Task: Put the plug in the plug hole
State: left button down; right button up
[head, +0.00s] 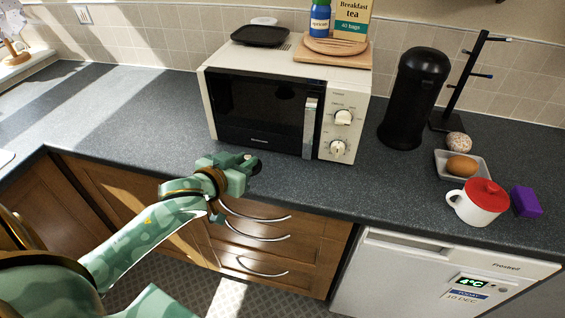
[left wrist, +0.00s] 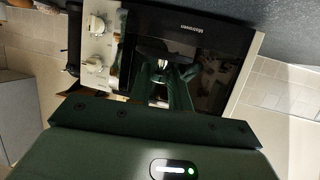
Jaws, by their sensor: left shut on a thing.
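My left gripper (head: 246,166) is over the front part of the worktop, before the microwave. It is shut on a small dark round thing (head: 257,168) that looks like the plug, though little of it shows. In the left wrist view the fingers (left wrist: 165,78) close on a small thing with a shiny part (left wrist: 163,63), against the dark microwave door. The plug hole is not seen. A pale edge, perhaps of the sink (head: 5,157), shows at the far left of the head view. My right gripper is not in view.
The cream microwave (head: 285,100) stands just behind the gripper. A black canister (head: 413,95), a mug tree (head: 462,85), a dish (head: 465,172) and a red-lidded mug (head: 480,203) stand to the right. The worktop (head: 110,115) on the left is clear.

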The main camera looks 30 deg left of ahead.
pick_arm(q)
jog(key=b, duration=0.3)
send_over(277, 184)
jog(key=s, duration=0.1)
jog(key=f, duration=0.6)
jog(key=shift+s+a+f, duration=0.2)
jog(key=shift+a, duration=0.15)
jog(key=shift+w+d+f, duration=0.15)
jog(key=shift+w+f, duration=0.25)
jog(key=shift+w+d+f+b, duration=0.1)
jog(key=shift+w+f+b, duration=0.1)
jog(key=shift+f+b, duration=0.15)
notch_tip(277, 184, down, 3)
jog(key=shift+w+d+f+b, duration=0.1)
jog(key=shift+f+b, duration=0.1)
jog(key=shift+b, duration=0.75)
jog(key=shift+r, duration=0.15)
jog(key=c, duration=1.3)
grip_release()
